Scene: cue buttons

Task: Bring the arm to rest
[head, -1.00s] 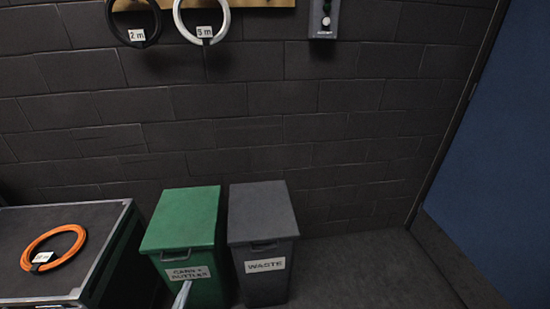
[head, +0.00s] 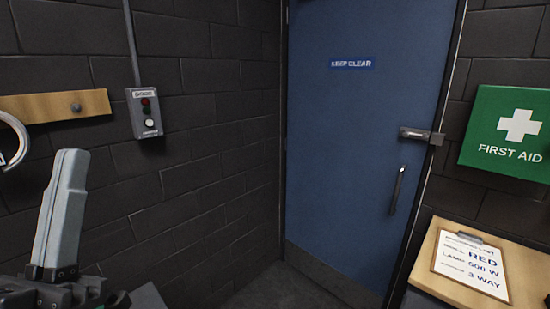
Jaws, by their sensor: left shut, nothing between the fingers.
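My left gripper (head: 70,160) stands at the lower left of the head view, fingers pointing up. Its fingers are together with nothing between them. It is in front of the dark block wall, below and left of a grey button box (head: 146,112) with a red and a white button. It looks apart from the box. My right gripper is not in view.
A blue door (head: 345,150) marked KEEP CLEAR is in the middle. A green first aid box (head: 507,135) hangs at the right above a clipboard (head: 472,268) on a wooden top. A wooden rail (head: 55,106) with a white coil (head: 10,140) is at the left.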

